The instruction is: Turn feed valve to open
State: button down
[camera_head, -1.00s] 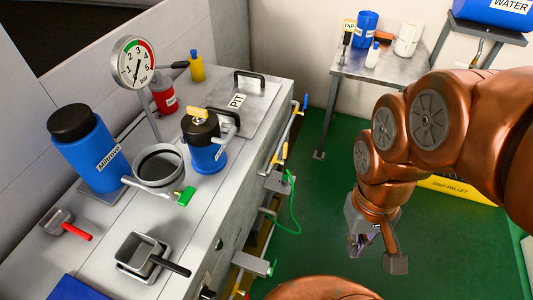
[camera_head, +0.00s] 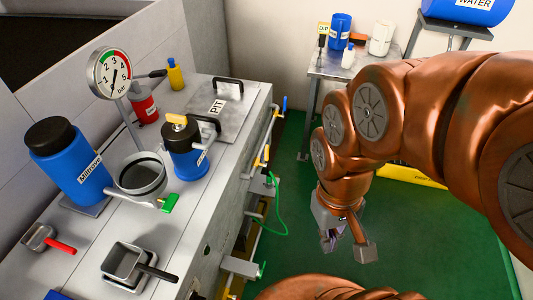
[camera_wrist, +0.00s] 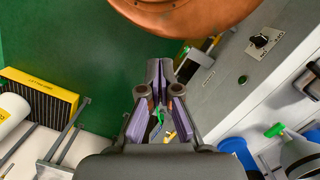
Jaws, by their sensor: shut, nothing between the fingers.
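No part is labelled as the feed valve, so I cannot tell which one it is. Along the bench's side runs a pipe with a blue-handled valve (camera_head: 284,103) and a yellow-handled valve (camera_head: 266,154). A green handle (camera_head: 169,203) sits on the spout of a grey funnel-like vessel (camera_head: 142,178); a green handle also shows in the wrist view (camera_wrist: 275,130). A blue canister (camera_head: 187,160) has a yellow handle (camera_head: 178,119) on top. My gripper (camera_head: 338,243) is shut and empty, pointing down over the green floor, right of the bench and apart from the valves.
A pressure gauge (camera_head: 110,74) stands on the bench (camera_head: 190,222) beside a blue Millrove container (camera_head: 68,165). A green hose (camera_head: 284,226) hangs at the bench's side. A small table (camera_head: 345,66) stands at the back. The green floor (camera_head: 415,235) right of the bench is largely clear.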

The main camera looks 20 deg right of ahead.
aim_at(267, 160)
jog(key=c, duration=1.8)
grip_release()
jog(key=shift+c, duration=0.2)
